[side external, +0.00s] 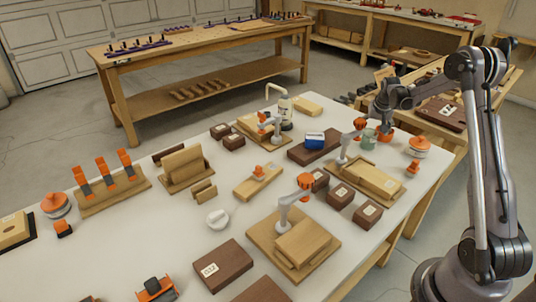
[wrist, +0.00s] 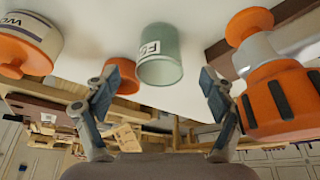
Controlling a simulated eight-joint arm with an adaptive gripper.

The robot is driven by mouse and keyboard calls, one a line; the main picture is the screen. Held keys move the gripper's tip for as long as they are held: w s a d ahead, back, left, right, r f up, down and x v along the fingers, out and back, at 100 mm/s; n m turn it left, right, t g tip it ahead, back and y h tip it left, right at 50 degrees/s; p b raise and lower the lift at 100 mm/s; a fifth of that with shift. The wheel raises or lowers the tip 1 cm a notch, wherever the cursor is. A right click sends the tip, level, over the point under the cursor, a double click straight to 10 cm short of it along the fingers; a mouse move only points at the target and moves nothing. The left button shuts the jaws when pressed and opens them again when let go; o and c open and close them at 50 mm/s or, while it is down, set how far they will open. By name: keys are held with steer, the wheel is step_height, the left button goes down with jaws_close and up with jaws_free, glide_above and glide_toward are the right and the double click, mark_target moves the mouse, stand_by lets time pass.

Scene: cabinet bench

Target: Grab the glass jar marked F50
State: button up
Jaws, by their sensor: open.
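A greenish glass jar (wrist: 172,72) shows in the wrist view at top center, with a white label whose lettering is only partly readable and seems to begin with F. It appears in the side external view as a small pale green jar (side external: 369,139) at the far right part of the white table. My gripper (wrist: 160,76) is open, with one finger on each side of the jar in the picture. No contact shows, and the distance left cannot be told. In the side external view my gripper (side external: 374,108) hangs close to the jar, partly mixed with orange things behind it.
An orange cup (wrist: 122,76) stands close beside the jar. An orange and grey tool-like thing (wrist: 278,95) is at right, and a labelled white and orange container (wrist: 28,40) at left. Wooden blocks and clamps crowd the white table (side external: 150,228).

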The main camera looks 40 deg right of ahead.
mark_target(369, 139)
steer(key=shift+x, duration=3.5)
steer(key=shift+c, duration=0.2)
steer(key=shift+r, duration=0.1)
steer(key=c, duration=1.2)
